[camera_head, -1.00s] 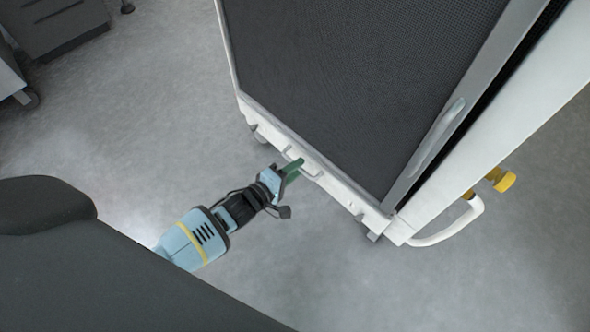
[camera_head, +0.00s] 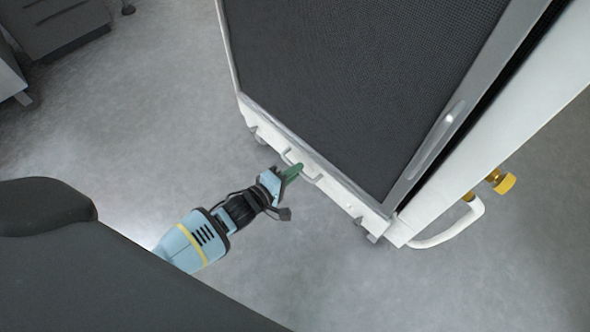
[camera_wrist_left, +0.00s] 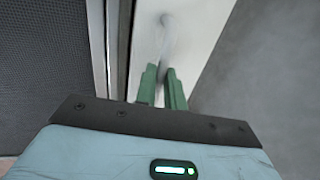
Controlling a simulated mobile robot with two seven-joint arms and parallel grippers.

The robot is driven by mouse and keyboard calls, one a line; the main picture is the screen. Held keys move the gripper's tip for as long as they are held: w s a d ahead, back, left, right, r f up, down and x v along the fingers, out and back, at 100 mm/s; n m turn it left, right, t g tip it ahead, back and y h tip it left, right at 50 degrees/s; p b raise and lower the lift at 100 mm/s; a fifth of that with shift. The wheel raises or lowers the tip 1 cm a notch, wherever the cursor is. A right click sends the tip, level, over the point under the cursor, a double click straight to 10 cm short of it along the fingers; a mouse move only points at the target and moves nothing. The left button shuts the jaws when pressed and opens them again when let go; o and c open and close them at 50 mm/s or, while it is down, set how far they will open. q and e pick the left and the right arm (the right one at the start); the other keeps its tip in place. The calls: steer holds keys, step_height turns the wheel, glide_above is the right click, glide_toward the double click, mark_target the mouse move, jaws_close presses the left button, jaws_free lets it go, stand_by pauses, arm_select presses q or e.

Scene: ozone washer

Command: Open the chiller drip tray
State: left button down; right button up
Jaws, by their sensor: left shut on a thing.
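The chiller is a white cabinet (camera_head: 475,165) with a dark mesh panel, at the right of the head view. The drip tray is the low white front strip (camera_head: 340,198) along its bottom edge, with a small bar handle (camera_head: 313,180). My left gripper (camera_head: 292,173) reaches the handle from the lower left. In the left wrist view its green fingers (camera_wrist_left: 163,88) are shut on the handle bar (camera_wrist_left: 164,48), which runs away between them. The tray front looks roughly flush with the cabinet's lower edge; any small gap cannot be told. My right gripper is not in view.
A white curved push handle (camera_head: 455,232) and a yellow knob (camera_head: 504,182) stick out at the chiller's right side. A grey drawer cabinet (camera_head: 60,25) stands at the upper left. The grey floor (camera_head: 150,130) in front of the tray is clear.

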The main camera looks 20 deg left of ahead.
arm_select(q)
steer(key=f+p+v, duration=0.2)
steer(key=p+v, duration=0.2)
steer(key=v, duration=0.7)
steer(key=s+f+p+v, duration=0.1)
steer(key=f+p+v, duration=0.1)
steer(key=v, duration=0.9)
steer(key=shift+s+a+f+p, duration=0.15)
steer(key=shift+a+f+p, duration=0.1)
steer(key=shift+p, duration=0.65)
steer(key=c, duration=1.5)
jaws_free()
